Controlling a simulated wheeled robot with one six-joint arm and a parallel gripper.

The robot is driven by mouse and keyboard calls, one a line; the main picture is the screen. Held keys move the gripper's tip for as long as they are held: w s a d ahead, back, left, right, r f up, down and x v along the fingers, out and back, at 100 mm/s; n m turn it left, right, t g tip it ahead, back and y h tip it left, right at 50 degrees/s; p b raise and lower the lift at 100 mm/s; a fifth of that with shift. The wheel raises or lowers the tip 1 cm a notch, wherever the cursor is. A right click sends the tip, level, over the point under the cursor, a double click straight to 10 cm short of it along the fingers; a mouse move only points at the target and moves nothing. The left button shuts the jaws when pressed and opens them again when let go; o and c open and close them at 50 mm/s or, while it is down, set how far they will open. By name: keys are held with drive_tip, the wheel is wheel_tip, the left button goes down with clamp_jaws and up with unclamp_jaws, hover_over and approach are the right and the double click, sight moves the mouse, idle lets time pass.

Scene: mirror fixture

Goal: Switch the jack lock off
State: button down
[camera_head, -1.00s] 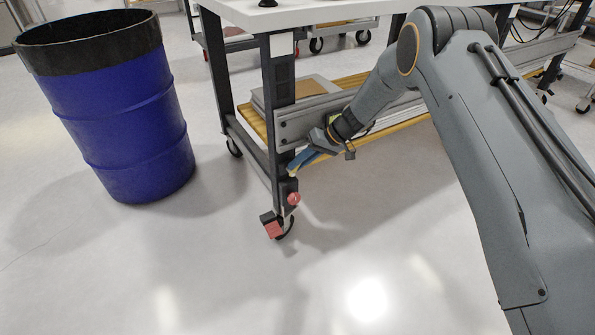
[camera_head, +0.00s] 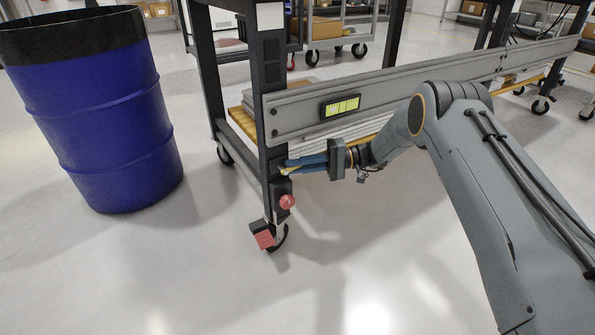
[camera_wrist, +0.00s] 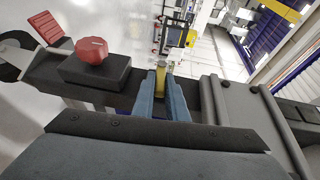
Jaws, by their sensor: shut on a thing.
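My gripper (camera_head: 287,167) is at the dark near leg (camera_head: 268,110) of the workbench, its blue fingers pointing left and nearly level. In the wrist view the fingers (camera_wrist: 161,88) close on a small yellow piece (camera_wrist: 161,78) beside the dark leg. The fingers hide part of this piece, and I cannot tell for certain that it is the jack lock. A red knob (camera_head: 287,201) on a black block sits just below the gripper; it also shows in the wrist view (camera_wrist: 92,50). A red pedal (camera_head: 263,236) is at the caster below.
A blue drum (camera_head: 100,125) stands left of the bench. A grey beam (camera_head: 385,92) with a yellow-green display (camera_head: 341,106) runs above my gripper. A caster (camera_head: 279,237) is under the leg. The floor in front is clear.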

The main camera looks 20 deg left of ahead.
drive_tip(key=shift+f+m+y+b, duration=0.3)
drive_tip(key=shift+y+b, duration=0.1)
drive_tip(key=shift+b, duration=0.1)
drive_tip(key=c, duration=1.8)
unclamp_jaws()
drive_tip(key=shift+o, duration=0.2)
drive_tip(key=p+v, duration=0.1)
drive_tip(key=v, duration=0.6)
drive_tip(key=shift+w+d, duration=0.25)
drive_tip(key=shift+d, duration=0.1)
